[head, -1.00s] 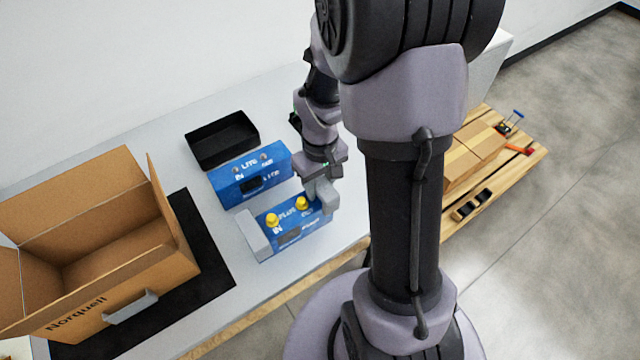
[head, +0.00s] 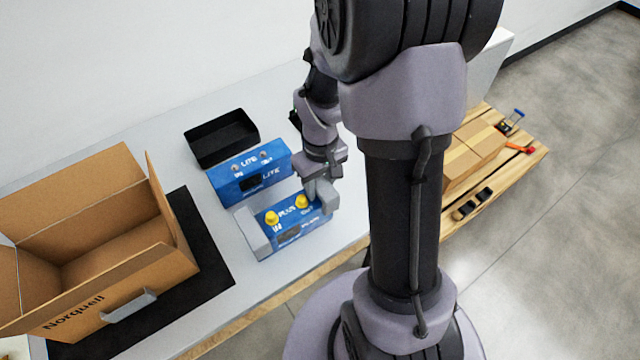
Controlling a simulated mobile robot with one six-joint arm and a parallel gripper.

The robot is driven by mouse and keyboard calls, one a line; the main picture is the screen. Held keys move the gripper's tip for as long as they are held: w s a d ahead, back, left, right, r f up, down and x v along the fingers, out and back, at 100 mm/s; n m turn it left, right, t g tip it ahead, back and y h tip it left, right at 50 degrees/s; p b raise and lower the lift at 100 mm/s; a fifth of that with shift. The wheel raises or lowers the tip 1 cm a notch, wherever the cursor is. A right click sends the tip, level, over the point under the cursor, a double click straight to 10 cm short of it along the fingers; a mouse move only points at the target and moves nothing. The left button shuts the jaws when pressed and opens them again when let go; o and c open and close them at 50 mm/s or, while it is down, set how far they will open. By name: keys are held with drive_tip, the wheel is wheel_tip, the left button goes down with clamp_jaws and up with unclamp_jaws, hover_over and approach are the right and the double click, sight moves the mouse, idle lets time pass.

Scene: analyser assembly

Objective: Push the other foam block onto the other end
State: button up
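The blue analyser marked PLUS (head: 290,228), with two yellow caps on top, lies near the table's front edge. A grey foam block (head: 252,233) sits on its left end. The other grey foam block (head: 329,198) is at its right end, partly hidden by my gripper. My gripper (head: 318,190) is low over that right end, at the foam block. Its fingertips are too small and covered to show whether they hold the block. I cannot tell whether the right block is fully seated.
A second blue analyser marked LITE (head: 250,175) lies just behind. A black tray (head: 222,140) is behind that. An open cardboard box (head: 120,275) stands on a black mat (head: 215,265) at left. A wooden pallet with cartons (head: 472,150) is at right.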

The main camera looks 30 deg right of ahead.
drive_tip(key=o, duration=0.5)
drive_tip(key=shift+c, duration=0.2)
wheel_tip(320, 180, up, 7)
drive_tip(key=p, duration=0.6)
drive_tip(key=shift+r, duration=0.1)
